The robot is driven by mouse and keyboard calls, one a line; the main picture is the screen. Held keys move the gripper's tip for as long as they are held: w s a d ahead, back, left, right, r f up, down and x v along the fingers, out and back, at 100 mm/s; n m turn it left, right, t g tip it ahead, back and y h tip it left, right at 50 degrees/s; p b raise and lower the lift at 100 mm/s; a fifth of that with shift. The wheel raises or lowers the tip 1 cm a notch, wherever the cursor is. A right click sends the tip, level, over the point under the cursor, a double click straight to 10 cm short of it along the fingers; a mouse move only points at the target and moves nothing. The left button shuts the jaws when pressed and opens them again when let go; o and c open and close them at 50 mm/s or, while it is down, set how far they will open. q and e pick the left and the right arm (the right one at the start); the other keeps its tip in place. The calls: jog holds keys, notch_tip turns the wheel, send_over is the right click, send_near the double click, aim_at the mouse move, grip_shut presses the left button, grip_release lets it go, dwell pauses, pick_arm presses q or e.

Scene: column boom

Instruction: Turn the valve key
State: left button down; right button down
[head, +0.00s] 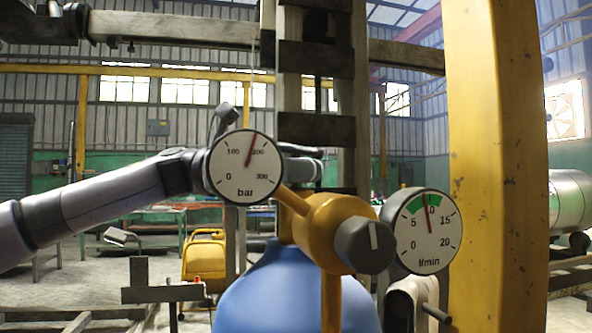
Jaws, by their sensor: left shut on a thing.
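A blue gas cylinder (270,295) stands upright at the lower centre, with a brass regulator (322,225) in front of its top. The bar gauge (244,185) has its red needle between 100 and 200. The l/min gauge (420,245) has its needle near 10, in the green band. A grey knob (364,245) with a white line faces me. My left arm comes in from the left behind the bar gauge. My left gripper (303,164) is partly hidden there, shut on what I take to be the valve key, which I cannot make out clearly. My right gripper is out of view.
A thick yellow post (500,150) stands close on the right. A dark column (316,90) rises behind the cylinder. A yellow machine (204,256) stands on the floor behind left, and a metal tank (570,202) lies far right.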

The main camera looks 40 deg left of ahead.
pick_arm(q)
jog(key=m+g, duration=0.2)
jog(key=g, duration=0.1)
jog(key=m+g, duration=0.2)
jog(key=g, duration=0.2)
jog(key=shift+w+m, duration=0.1)
jog(key=shift+m, duration=0.2)
jog(key=shift+m+g+y, duration=0.8)
jog(key=shift+m+g, duration=1.1)
jog(key=shift+g, duration=1.3)
jog(key=c, duration=1.2)
grip_release()
